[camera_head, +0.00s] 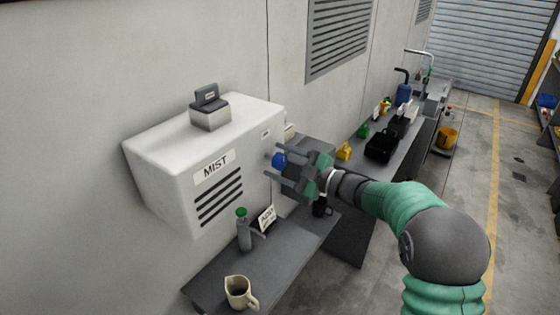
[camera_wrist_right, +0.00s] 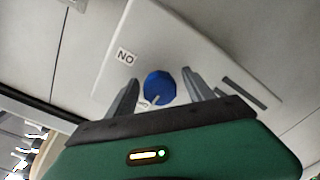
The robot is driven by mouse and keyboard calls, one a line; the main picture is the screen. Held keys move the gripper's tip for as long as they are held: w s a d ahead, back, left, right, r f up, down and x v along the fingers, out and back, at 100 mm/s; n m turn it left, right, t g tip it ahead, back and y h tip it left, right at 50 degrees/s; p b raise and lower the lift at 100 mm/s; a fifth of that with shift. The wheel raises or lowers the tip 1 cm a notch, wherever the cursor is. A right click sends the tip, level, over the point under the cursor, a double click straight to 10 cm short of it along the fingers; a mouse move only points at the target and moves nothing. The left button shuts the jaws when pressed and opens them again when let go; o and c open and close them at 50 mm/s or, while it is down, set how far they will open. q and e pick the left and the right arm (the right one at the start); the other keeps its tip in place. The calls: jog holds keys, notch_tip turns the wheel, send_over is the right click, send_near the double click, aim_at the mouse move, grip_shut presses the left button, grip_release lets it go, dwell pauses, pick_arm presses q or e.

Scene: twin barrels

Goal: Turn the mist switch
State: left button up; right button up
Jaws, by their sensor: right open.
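A white box labelled MIST (camera_head: 213,165) is fixed to the wall at the left of the head view. A blue round knob (camera_head: 279,160) sits on its right side face. A small grey device (camera_head: 209,107) sits on top of the box. My left gripper is not in view.
A shelf (camera_head: 290,250) below the box holds a grey bottle with a green cap (camera_head: 243,229), a small sign (camera_head: 266,219) and a beige jug (camera_head: 240,292). A long counter with a black crate (camera_head: 381,146) and several containers runs behind my right arm.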

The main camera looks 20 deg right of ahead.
grip_shut()
dwell(0.3)
jog(key=m+p, duration=0.4)
jog(key=shift+r, duration=0.15)
jog(key=m+p, duration=0.4)
jog(key=m, duration=0.1)
jog(key=shift+m, duration=0.4)
jog(key=m+p, duration=0.3)
jog(key=m, duration=0.1)
jog(key=shift+r+m+t+p, duration=0.1)
jog(key=shift+m+t+p, duration=0.2)
jog(key=shift+p, duration=0.05)
jog(key=shift+m+p, duration=1.25)
jog(key=shift+m, duration=0.75)
